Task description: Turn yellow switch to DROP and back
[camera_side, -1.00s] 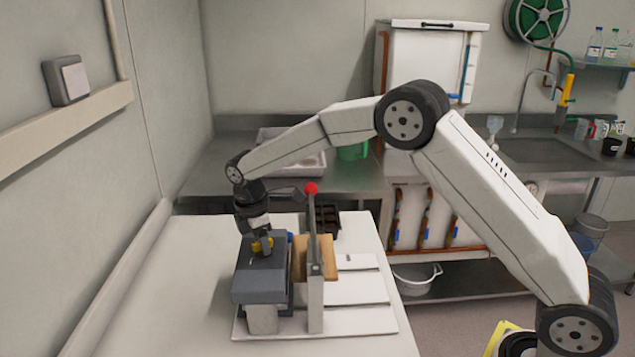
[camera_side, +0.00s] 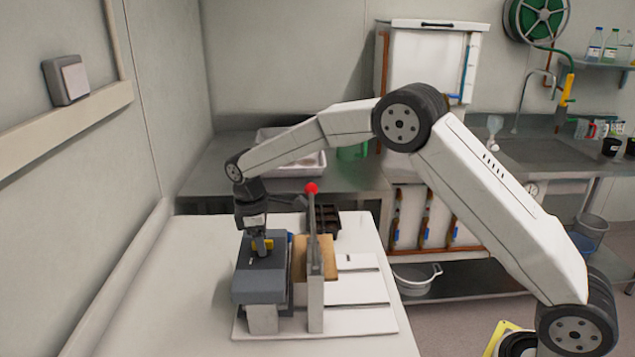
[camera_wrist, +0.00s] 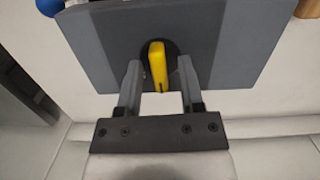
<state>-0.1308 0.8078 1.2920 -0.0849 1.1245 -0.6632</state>
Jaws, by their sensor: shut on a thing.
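The yellow switch (camera_wrist: 158,66) sits on a round dark base on the grey box (camera_wrist: 220,50). In the wrist view its handle stands between my two fingers, slightly tilted, with a dark mark at its lower end. In the side view my gripper (camera_side: 260,234) points down onto the top of the grey box (camera_side: 259,283), and the yellow switch (camera_side: 262,244) shows partly below the fingers. No DROP lettering can be read in either view.
A lever with a red ball (camera_side: 311,188) stands upright just right of the grey box. A wooden block (camera_side: 322,262) and a white base plate (camera_side: 362,320) are beside it. The white table (camera_side: 165,290) is clear at left.

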